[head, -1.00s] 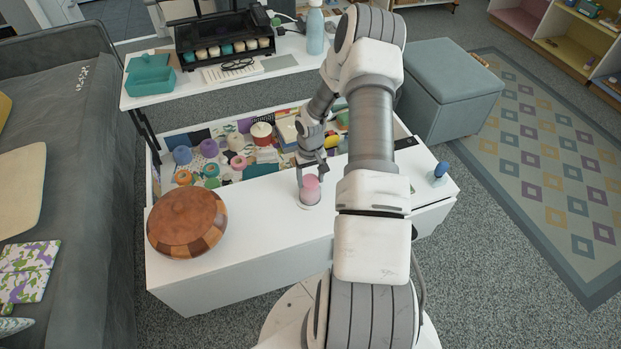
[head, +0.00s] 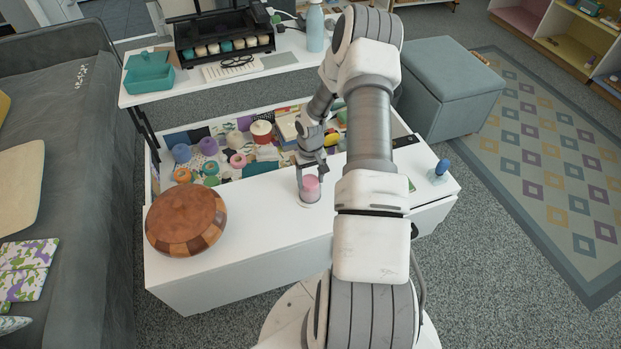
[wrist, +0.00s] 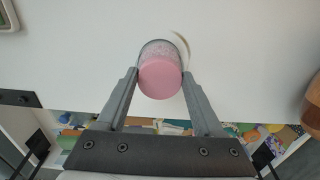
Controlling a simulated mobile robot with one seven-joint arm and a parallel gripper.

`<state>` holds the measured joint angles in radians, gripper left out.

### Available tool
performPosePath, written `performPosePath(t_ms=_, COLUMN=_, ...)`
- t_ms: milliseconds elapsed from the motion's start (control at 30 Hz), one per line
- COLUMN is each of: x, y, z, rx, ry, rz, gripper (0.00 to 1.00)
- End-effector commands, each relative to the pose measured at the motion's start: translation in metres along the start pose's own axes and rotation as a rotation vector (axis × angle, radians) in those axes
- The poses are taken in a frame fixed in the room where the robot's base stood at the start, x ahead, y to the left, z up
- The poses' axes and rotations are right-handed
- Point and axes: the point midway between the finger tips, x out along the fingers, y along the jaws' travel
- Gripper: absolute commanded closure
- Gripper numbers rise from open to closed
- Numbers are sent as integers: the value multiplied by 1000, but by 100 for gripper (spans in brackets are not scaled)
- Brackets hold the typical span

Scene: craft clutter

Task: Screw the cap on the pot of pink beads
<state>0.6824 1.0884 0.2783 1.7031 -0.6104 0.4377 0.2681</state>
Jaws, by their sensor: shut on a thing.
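The pot of pink beads (head: 309,195) stands upright on the white table top, in front of the open compartment. It also shows in the wrist view (wrist: 164,47), with speckled pink contents behind a clear wall. The smooth pink cap (head: 311,183) is over the pot's mouth and lined up with it; in the wrist view the cap (wrist: 160,79) faces the camera and hides the rim, so I cannot tell how tightly it sits. My gripper (wrist: 160,76) is shut on the cap, one finger on each side. In the head view my gripper (head: 312,175) comes down from above.
A round wooden lidded bowl (head: 186,221) stands on the table at left. Behind is an open compartment full of craft clutter, including pink spools (head: 238,161). A blue-handled stamp-like object (head: 440,171) stands at the right end. The table between bowl and pot is clear.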

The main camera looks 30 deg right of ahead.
Motion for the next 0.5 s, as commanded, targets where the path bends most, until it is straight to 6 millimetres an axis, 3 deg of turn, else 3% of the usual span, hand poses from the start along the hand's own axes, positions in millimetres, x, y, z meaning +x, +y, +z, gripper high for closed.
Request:
performPosePath(t_ms=167, x=0, y=0, z=0, rx=0, ry=0, rz=0, gripper=83)
performPosePath(t_ms=200, x=0, y=0, z=0, rx=0, ry=0, rz=0, gripper=26)
performPosePath(t_ms=333, x=0, y=0, z=0, rx=0, ry=0, rz=0, gripper=3)
performPosePath(t_ms=500, x=0, y=0, z=0, rx=0, ry=0, rz=0, gripper=0)
